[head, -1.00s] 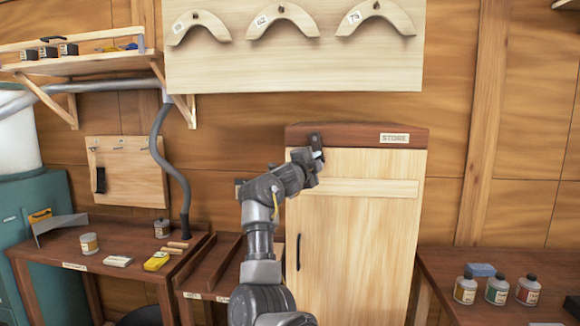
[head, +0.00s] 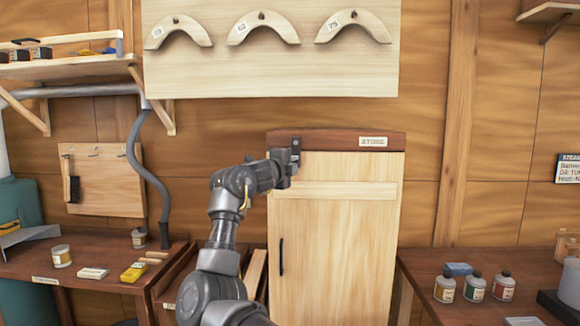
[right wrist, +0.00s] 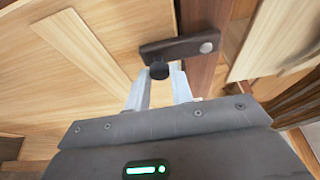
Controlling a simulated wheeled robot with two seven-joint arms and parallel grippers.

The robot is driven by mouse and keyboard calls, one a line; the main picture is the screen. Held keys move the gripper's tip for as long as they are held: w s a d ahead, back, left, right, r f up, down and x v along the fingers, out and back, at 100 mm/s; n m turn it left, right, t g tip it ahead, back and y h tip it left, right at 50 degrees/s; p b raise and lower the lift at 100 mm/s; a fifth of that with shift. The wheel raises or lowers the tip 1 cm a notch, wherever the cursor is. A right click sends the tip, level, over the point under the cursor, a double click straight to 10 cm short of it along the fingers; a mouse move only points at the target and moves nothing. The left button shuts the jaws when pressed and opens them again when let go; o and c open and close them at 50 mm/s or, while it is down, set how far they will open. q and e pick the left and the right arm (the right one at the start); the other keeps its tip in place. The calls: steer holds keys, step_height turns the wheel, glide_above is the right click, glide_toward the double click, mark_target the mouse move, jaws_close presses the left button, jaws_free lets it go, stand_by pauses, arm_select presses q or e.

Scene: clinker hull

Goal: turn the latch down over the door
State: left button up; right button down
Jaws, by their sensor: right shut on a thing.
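The latch (head: 296,145) is a short dark bar at the top left of the pale wooden door (head: 340,240). In the right wrist view the latch (right wrist: 185,46) has a round silver pivot on the dark brown header and a black knob (right wrist: 159,70) at its other end. The bar lies roughly square across the header's edge, its knob end over the door. My right gripper (head: 291,164) is at the latch; in its wrist view the gripper (right wrist: 160,80) is shut on the knob, which sits between the fingertips. My left gripper is not in view.
The door has a black handle (head: 281,257) low on its left. A bench (head: 90,262) with jars and blocks stands left, and another bench (head: 425,268) with bottles stands right. A pale board (head: 270,80) with curved wooden pieces hangs above.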

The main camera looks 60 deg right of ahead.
steer(key=c, duration=1.2)
jaws_free()
steer(key=shift+c, duration=0.2)
steer(key=shift+a+f, duration=0.1)
steer(key=s+a+b, duration=0.1)
steer(key=a+b, duration=0.3)
steer(key=a, duration=0.6)
steer(key=shift+s+a, duration=0.25)
steer(key=shift+s, duration=0.1)
